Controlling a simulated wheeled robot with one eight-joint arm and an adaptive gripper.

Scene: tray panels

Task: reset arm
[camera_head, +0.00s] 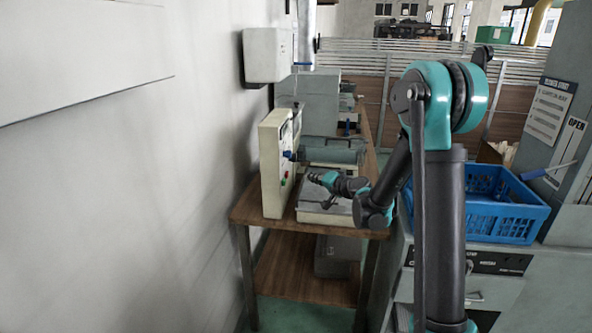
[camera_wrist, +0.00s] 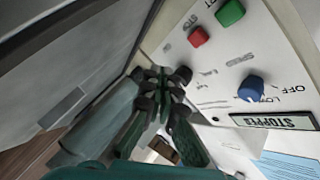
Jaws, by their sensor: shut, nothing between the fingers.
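My gripper (camera_head: 315,178) is shut and empty in the head view, low over the bench and just right of the upright control panel (camera_head: 272,178). My arm bends down to it from the right. In the wrist view my closed fingers (camera_wrist: 161,82) are in front of the panel's white face (camera_wrist: 215,75). A red button (camera_wrist: 197,36), a green button (camera_wrist: 231,12) and a blue knob (camera_wrist: 251,88) are on that face. I cannot tell whether the fingertips touch the panel.
The panel stands on a wooden bench (camera_head: 252,212) along the left wall. A grey-green machine (camera_head: 333,150) is behind my gripper. A blue crate (camera_head: 508,222) is on a grey cabinet at right. A white wall box (camera_head: 266,55) hangs above.

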